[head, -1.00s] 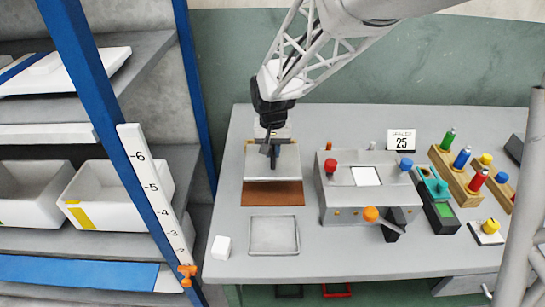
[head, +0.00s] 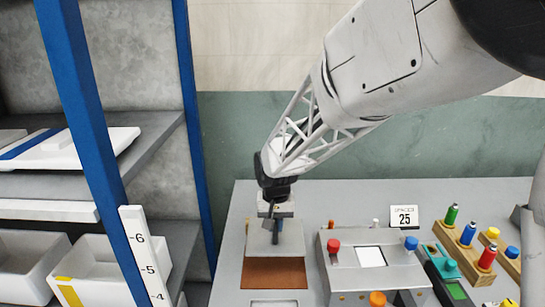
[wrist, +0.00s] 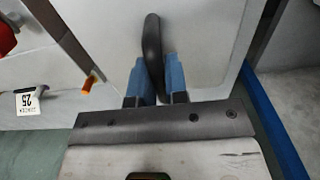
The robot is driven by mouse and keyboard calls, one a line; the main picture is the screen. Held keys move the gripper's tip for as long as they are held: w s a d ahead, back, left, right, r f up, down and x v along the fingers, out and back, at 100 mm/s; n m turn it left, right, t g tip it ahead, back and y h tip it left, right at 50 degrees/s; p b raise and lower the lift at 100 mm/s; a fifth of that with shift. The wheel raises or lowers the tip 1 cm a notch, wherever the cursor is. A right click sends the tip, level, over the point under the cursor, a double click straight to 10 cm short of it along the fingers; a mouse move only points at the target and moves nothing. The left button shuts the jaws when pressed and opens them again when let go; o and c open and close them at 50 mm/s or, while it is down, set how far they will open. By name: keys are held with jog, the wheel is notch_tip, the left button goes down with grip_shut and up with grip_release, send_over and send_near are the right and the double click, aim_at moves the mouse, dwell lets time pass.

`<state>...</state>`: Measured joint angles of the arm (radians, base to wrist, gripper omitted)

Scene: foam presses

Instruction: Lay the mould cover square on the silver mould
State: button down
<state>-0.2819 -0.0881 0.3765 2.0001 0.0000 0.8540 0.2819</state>
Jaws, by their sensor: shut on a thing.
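The mould cover is a flat light-grey plate (head: 262,245) with a dark upright handle (head: 278,235). In the head view it is over the far part of a brown mat. My gripper (head: 274,216) is above it, shut on the handle. In the wrist view the blue fingers (wrist: 156,78) close on both sides of the curved black handle (wrist: 152,45), with the cover plate (wrist: 205,35) behind. I cannot tell whether the cover touches the mat. The silver mould (head: 275,304) shows only its far edge at the bottom of the head view.
The brown mat (head: 274,274) lies between cover and mould. The grey press box (head: 340,283) with red and blue knobs stands close on the right. Bottle racks (head: 470,255) and a "25" sign (head: 404,216) are farther right. A blue shelf post (head: 88,130) is left.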

jog(key=w+d+r, duration=0.3)
jog(key=w+d, duration=0.5)
jog(key=w, duration=0.5)
jog(key=w+d+r, duration=0.3)
jog(key=w+d, duration=0.6)
jog(key=w, duration=0.4)
jog(key=shift+w+r, duration=0.15)
jog(key=shift+r, duration=0.2)
jog(key=shift+d, duration=0.1)
jog(key=s+d, duration=0.3)
jog(key=s, duration=0.7)
jog(key=s+d, duration=0.3)
jog(key=s, duration=0.8)
jog(key=s+d, duration=0.3)
jog(key=s, duration=0.8)
jog(key=shift+s, duration=0.2)
jog(key=shift+f, duration=0.25)
jog(key=shift+f, duration=3.25)
